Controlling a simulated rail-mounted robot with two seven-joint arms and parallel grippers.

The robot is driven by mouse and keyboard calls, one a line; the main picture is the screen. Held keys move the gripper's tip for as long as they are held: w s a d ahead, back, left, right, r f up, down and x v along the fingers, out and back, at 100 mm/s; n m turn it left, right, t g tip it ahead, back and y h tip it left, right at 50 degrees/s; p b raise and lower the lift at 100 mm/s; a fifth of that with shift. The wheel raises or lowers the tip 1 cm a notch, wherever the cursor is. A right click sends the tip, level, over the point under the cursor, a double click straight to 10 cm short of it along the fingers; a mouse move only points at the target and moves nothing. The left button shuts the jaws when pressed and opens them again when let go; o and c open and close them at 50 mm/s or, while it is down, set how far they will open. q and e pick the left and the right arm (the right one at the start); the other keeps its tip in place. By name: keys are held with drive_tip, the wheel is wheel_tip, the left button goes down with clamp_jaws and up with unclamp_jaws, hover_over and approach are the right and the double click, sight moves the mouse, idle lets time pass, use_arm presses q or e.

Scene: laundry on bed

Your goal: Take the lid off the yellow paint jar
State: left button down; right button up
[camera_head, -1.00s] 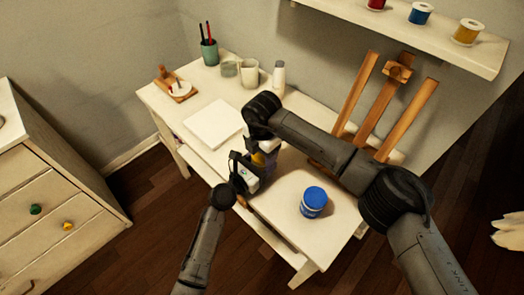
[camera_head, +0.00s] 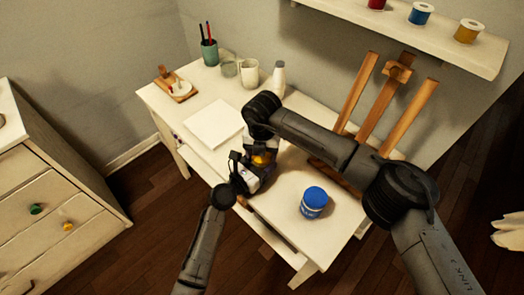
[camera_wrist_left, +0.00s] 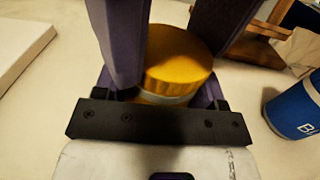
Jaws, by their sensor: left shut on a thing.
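The yellow paint jar (camera_head: 262,159) stands near the front middle of the white desk; its orange-yellow lid (camera_wrist_left: 178,62) shows large in the left wrist view, still at the jar's top. A pale band shows below the lid. My left gripper (camera_head: 248,176) is shut around the jar low down, its palm bar hiding most of the body. My right arm reaches over from the right with its wrist above the jar. Two long purple fingers of the right gripper (camera_wrist_left: 168,45) come down beside the lid; whether they press on it is unclear.
A blue jar (camera_head: 314,203) stands to the right on the desk (camera_head: 285,215). A white pad (camera_head: 213,124), palette, cups, a bottle and a wooden easel (camera_head: 380,105) are farther back. A brush (camera_head: 270,221) lies at the front edge.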

drive_tip(key=o, duration=1)
drive_tip(key=shift+a+r, duration=0.1)
drive_tip(key=shift+r, duration=0.25)
wheel_tip(320, 180, up, 4)
drive_tip(key=shift+r, duration=0.1)
drive_tip(key=shift+c, duration=0.3)
drive_tip(key=r+m, duration=0.1)
drive_tip(key=m, duration=0.1)
drive_tip(key=d+r+m, duration=0.1)
drive_tip(key=r, duration=0.1)
drive_tip(key=shift+m+h, duration=0.3)
drive_tip(key=shift+m, duration=0.1)
drive_tip(key=shift+a+m, duration=0.3)
drive_tip(key=shift+m, duration=0.6)
drive_tip(key=shift+f+m, duration=0.2)
drive_tip(key=shift+m, duration=0.3)
drive_tip(key=shift+f, duration=3.8)
